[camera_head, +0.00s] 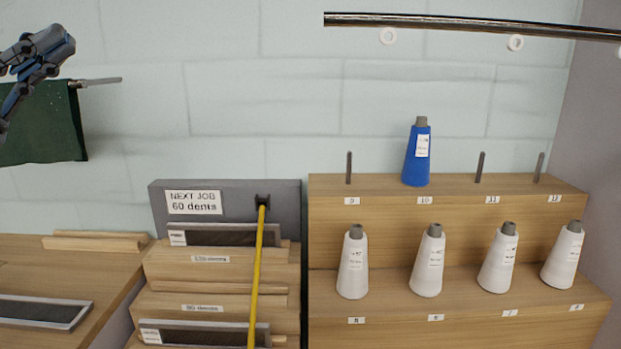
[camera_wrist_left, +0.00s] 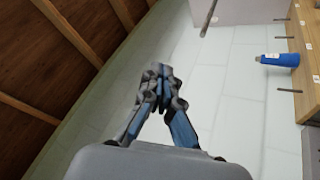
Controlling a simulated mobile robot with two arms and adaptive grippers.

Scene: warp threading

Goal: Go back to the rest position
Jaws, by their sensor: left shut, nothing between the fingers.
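My left gripper (camera_head: 52,45) is at the upper left of the head view, raised in front of the wall and above a dark green cloth. In the left wrist view my left gripper (camera_wrist_left: 162,72) has its fingertips together, with nothing between them. It is well apart from the shelves. My right gripper is in neither view.
A dark green cloth (camera_head: 42,125) hangs from a rod at left. A stepped wooden rack (camera_head: 335,230) holds a blue cone (camera_head: 417,155) above several white cones. A yellow stick (camera_head: 257,280) stands before the reed shelf (camera_head: 165,300). A metal bar (camera_head: 460,24) crosses the upper right.

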